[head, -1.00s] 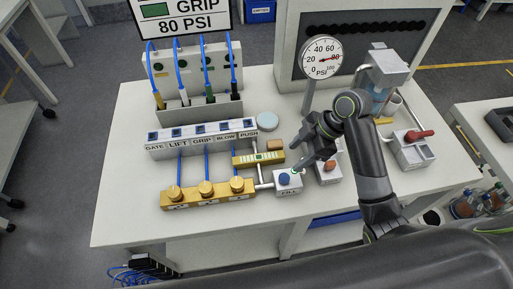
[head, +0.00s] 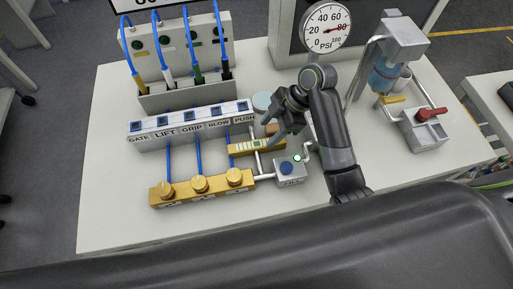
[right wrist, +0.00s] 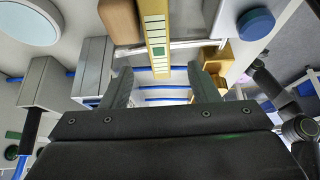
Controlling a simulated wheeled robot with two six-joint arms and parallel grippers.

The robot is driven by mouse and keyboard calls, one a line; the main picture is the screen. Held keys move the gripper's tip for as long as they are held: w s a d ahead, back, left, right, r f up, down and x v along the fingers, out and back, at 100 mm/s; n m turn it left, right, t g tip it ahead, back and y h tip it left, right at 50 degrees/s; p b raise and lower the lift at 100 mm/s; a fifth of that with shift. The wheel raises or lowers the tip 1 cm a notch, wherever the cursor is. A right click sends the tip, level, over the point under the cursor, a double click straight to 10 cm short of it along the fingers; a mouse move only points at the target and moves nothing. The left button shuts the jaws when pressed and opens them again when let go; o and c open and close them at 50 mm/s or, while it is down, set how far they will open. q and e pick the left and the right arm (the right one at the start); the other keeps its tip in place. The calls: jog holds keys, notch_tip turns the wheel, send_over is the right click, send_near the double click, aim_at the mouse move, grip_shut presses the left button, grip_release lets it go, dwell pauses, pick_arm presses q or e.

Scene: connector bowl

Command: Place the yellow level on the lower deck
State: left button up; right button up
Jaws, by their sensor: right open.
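The yellow level (head: 250,148) is a slim yellow bar with a pale, green-marked strip. It lies on the white table (head: 110,200), just below the labelled block. My right gripper (head: 276,132) is over its right end. In the right wrist view the level (right wrist: 155,38) points toward the gap between the open fingers (right wrist: 163,85), with its near end around fingertip height in the picture. I cannot tell whether they touch it. The gripper holds nothing. No lower deck can be made out now. My left gripper is out of view.
The labelled block (head: 165,138) lies left of the level, with brass knobs (head: 200,184) below. A grey box with a blue button (head: 288,170) is close on the right. A pressure gauge (head: 326,28) stands behind. The table's left front is clear.

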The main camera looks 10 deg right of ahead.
aim_at(257, 143)
jog(key=x, duration=0.2)
jog(key=shift+s+a+f, duration=0.2)
jog(key=shift+a+f, duration=0.05)
jog(key=shift+a, duration=0.05)
jog(key=p+x, duration=0.1)
jog(key=x, duration=0.3)
jog(key=shift+w+d+f+p, duration=0.15)
jog(key=shift+w+f+p, duration=0.1)
jog(key=shift+p, duration=0.15)
jog(key=shift+a+f, duration=0.3)
jog(key=shift+f, duration=0.15)
jog(key=c, duration=1.2)
